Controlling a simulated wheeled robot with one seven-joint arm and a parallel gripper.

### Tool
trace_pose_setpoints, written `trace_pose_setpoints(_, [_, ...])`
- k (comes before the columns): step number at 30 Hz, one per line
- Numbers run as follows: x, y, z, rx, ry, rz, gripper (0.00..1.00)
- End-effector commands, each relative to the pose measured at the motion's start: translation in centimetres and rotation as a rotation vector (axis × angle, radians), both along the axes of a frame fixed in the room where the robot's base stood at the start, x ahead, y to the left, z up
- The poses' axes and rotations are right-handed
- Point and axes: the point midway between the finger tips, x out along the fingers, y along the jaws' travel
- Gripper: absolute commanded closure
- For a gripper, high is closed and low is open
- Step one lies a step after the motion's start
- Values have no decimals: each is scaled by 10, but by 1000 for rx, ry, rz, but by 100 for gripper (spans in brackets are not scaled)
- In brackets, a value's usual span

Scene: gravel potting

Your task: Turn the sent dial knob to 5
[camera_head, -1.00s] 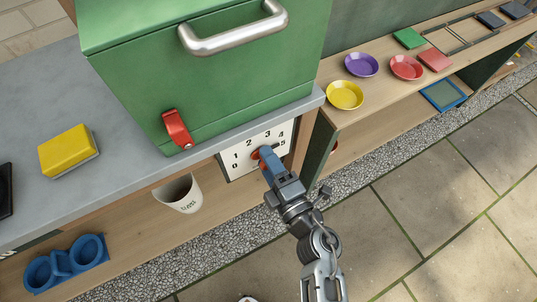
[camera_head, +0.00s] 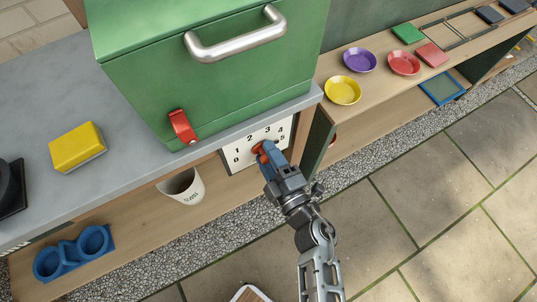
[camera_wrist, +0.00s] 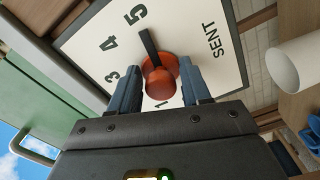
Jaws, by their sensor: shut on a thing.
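The sent dial is a white panel (camera_head: 240,155) marked with numbers, set in the bench front below the green box. Its red knob (camera_head: 260,148) is partly hidden behind my gripper in the head view. In the wrist view, the knob (camera_wrist: 161,78) sits between my blue fingers, and its black pointer (camera_wrist: 148,44) points at or very near the 5. The word SENT shows on the panel (camera_wrist: 212,72) to the right. My gripper (camera_head: 266,158) is shut on the knob, and it also shows in the wrist view (camera_wrist: 161,88).
The green box (camera_head: 215,85) with a silver handle and red latch stands above the dial. A white cup (camera_head: 187,187) is on the lower shelf, near a blue holder (camera_head: 74,252). A yellow block (camera_head: 77,147) lies on the grey worktop. Paving to the right is open.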

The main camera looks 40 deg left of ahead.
Motion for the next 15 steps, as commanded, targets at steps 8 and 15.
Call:
trace_pose_setpoints(8, [0,0,0,0,0,0,44])
trace_pose_setpoints(15, [-6,-14,0,-2,1,-2,44])
